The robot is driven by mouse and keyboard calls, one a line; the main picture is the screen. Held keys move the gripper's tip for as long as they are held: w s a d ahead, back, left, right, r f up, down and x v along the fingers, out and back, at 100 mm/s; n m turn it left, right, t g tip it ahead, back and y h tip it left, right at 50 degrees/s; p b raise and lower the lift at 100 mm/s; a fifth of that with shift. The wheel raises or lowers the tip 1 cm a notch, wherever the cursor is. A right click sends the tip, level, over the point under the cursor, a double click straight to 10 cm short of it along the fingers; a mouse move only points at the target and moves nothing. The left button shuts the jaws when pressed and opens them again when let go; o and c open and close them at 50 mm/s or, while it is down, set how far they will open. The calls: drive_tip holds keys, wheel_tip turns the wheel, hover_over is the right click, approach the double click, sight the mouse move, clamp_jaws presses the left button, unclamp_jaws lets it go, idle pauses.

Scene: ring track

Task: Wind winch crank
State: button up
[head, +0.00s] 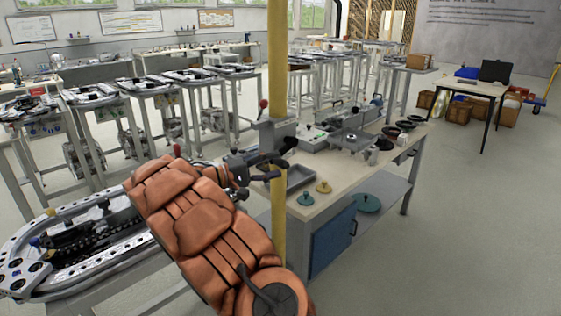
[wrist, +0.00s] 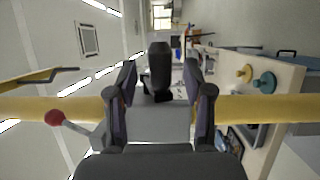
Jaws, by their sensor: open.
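A grey winch housing (head: 279,132) is on a yellow post (head: 278,60). A lever with a red knob (head: 263,103) is at its left; the knob also shows in the wrist view (wrist: 54,117). My gripper (head: 272,168) is in front of the post, just below the housing. In the wrist view my gripper (wrist: 160,88) is open, with one finger on each side of a black handle (wrist: 160,68), which looks like the crank grip. Gaps show between the handle and both fingers. The crank arm is not clearly visible.
A workbench (head: 330,190) stands behind the post, with a grey tray (head: 298,176), brass and green knobbed discs and several fixtures on it. A metal ring track (head: 60,250) on a stand is at the lower left. Open floor (head: 460,230) lies to the right.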

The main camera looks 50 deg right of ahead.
drive_tip(key=shift+x, duration=1.3)
clamp_jaws()
